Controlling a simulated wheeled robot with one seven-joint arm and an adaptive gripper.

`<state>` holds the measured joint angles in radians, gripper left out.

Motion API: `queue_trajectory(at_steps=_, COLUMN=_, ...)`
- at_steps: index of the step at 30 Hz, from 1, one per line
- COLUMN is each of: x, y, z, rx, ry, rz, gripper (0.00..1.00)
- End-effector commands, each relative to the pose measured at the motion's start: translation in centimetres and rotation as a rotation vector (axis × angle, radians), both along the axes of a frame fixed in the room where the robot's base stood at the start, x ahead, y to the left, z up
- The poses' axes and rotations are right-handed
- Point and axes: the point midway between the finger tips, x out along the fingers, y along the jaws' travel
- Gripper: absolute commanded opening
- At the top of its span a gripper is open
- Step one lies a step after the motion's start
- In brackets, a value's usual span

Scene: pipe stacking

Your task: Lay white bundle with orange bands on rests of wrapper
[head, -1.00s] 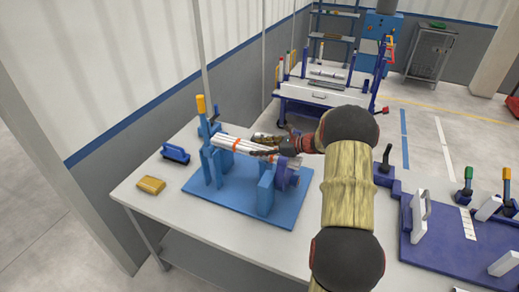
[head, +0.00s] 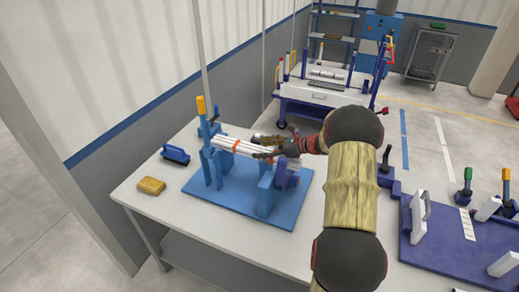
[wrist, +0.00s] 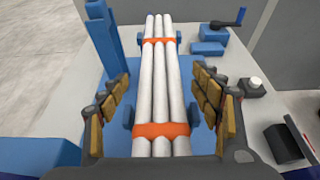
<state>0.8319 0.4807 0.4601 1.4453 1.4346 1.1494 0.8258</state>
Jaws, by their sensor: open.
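The white bundle with orange bands (head: 228,144) lies across the blue rests of the wrapper (head: 214,168). In the wrist view the white bundle (wrist: 161,90) runs away from me, with one orange band near and one far. My gripper (head: 272,146) is at the near right end of the bundle. In the wrist view my gripper (wrist: 165,100) is open, with one padded finger on each side of the bundle and gaps between fingers and pipes. The bundle's right end is partly hidden behind my gripper in the head view.
The wrapper's blue base plate (head: 232,211) sits on a pale table (head: 150,203). A yellow block (head: 151,186) and a small dark blue item (head: 175,154) lie left of it. A blue fixture board (head: 440,240) with handles is at the right. A cart (head: 325,97) stands behind.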

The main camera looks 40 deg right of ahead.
Motion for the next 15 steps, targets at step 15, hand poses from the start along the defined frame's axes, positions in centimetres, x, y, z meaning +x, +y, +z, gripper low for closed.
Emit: queue_trajectory(at_steps=15, x=-7.5, y=-4.4, z=3.7, rx=-0.001, ry=0.0, rz=-0.002, gripper=0.65)
